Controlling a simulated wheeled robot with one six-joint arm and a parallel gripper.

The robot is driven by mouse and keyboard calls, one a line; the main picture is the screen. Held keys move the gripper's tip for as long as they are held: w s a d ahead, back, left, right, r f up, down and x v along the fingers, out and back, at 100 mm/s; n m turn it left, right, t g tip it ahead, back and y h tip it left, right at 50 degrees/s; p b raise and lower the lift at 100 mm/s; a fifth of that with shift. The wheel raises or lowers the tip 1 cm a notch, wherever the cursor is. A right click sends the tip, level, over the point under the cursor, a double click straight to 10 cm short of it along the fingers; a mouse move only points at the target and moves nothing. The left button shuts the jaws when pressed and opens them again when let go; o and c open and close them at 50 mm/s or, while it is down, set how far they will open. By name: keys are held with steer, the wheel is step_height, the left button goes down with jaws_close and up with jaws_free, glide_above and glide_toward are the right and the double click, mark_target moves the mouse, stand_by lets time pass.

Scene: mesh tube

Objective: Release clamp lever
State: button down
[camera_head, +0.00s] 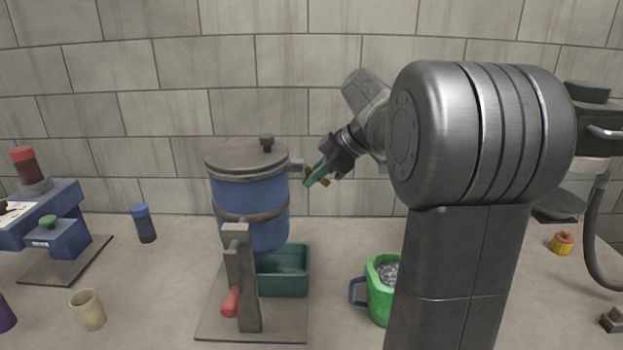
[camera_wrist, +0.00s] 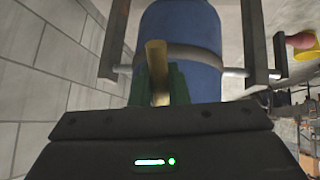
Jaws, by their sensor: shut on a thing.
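A blue drum (camera_head: 245,196) with a grey lid (camera_head: 247,158) stands upright in a metal stand (camera_head: 240,280), with a metal band around its middle. My gripper (camera_head: 316,176), with green fingers, is at the drum's right side, just below lid height. In the wrist view my gripper (camera_wrist: 160,85) is shut on a yellow bar-like lever (camera_wrist: 156,60), held between the green fingers. The drum (camera_wrist: 180,40) and its band lie just beyond the lever. The lever is mostly hidden by the fingers in the head view.
A red handle (camera_head: 231,302) is on the stand's front post. A teal bin (camera_head: 284,273) is under the drum. A green mug (camera_head: 381,288) stands to the right. A beige cup (camera_head: 88,309) and a blue jar (camera_head: 143,222) stand left. A brick wall (camera_head: 130,70) is behind.

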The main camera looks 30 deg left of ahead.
steer(key=h+p, duration=0.1)
steer(key=r+t+h+p, duration=0.1)
steer(key=h, duration=0.1)
steer(key=shift+d+r+t, duration=0.15)
steer(key=shift+r+t, duration=0.05)
steer(key=shift+t, duration=0.1)
steer(key=shift+w+d+r+n+t+h+p, duration=0.15)
steer(key=shift+t+h+p, duration=0.15)
steer(key=shift+h+p, duration=0.35)
steer(key=shift+r+n+t+h+p, duration=0.15)
steer(key=shift+t+h+p, duration=0.15)
steer(key=shift+h+p, duration=0.3)
steer(key=shift+f, duration=0.1)
steer(key=c, duration=1.5)
jaws_free()
steer(key=shift+o, duration=0.2)
steer(key=v, duration=1.3)
steer(key=shift+r, duration=0.4)
